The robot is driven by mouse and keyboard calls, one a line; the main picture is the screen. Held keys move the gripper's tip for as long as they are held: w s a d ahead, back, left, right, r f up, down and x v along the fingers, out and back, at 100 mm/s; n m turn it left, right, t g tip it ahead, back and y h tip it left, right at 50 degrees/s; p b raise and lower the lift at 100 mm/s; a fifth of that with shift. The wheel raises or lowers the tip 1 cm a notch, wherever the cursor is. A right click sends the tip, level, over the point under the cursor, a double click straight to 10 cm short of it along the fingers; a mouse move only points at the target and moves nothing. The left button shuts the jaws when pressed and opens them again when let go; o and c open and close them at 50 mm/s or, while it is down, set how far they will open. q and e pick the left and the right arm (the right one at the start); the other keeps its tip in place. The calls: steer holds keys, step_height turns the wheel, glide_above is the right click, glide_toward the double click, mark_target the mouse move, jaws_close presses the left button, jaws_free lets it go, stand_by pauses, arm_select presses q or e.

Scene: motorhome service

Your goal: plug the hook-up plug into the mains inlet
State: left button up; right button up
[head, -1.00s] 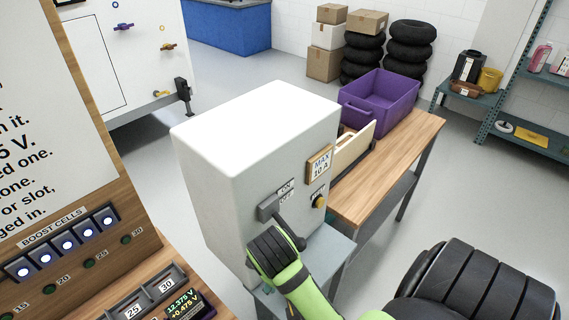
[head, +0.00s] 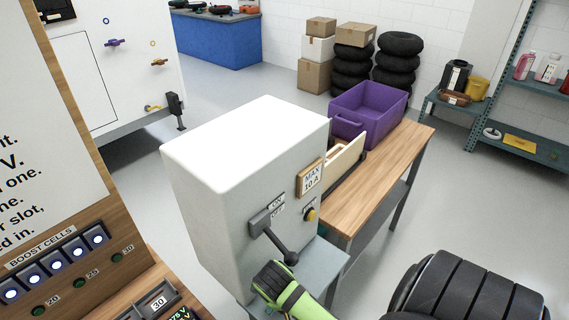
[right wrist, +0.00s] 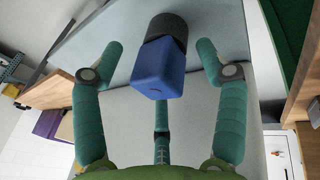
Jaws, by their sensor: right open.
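In the right wrist view a blue block-shaped plug (right wrist: 158,80) with a dark round collar hangs or stands in front of my right gripper (right wrist: 160,50). I take it for the hook-up plug. The teal fingers are spread, one on each side of it and one below, with visible gaps. What supports the plug is unclear. In the head view a green and black part of my own arm (head: 280,288) is at the grey cabinet's front; the gripper and plug are not distinguishable there. My left gripper is not in view. I cannot identify the mains inlet.
The grey cabinet (head: 215,185) has an ON/OFF lever (head: 275,240), a yellow knob (head: 310,214) and a "MAX 10 A" sign (head: 311,178). Behind it a wooden bench (head: 385,180) holds a purple crate (head: 370,108). A board with boost cells (head: 55,262) stands left.

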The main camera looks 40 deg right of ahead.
jaws_close()
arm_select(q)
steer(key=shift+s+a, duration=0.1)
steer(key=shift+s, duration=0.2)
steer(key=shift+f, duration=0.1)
arm_select(e)
steer(key=shift+a+r, duration=0.1)
steer(key=shift+r, duration=0.05)
steer(key=shift+w+r, duration=0.1)
steer(key=shift+r, duration=0.35)
step_height(320, 180, up, 2)
steer(key=shift+r+b, duration=0.15)
steer(key=shift+b, duration=0.45)
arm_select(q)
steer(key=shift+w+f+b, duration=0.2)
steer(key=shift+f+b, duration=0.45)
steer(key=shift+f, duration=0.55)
arm_select(e)
steer(key=s+a+r, duration=0.1)
steer(key=s+a, duration=0.3)
steer(key=a, duration=0.3)
steer(key=s+a+r, duration=0.1)
steer(key=s+a, duration=0.4)
steer(key=a, duration=0.3)
steer(key=shift+s+a, duration=0.2)
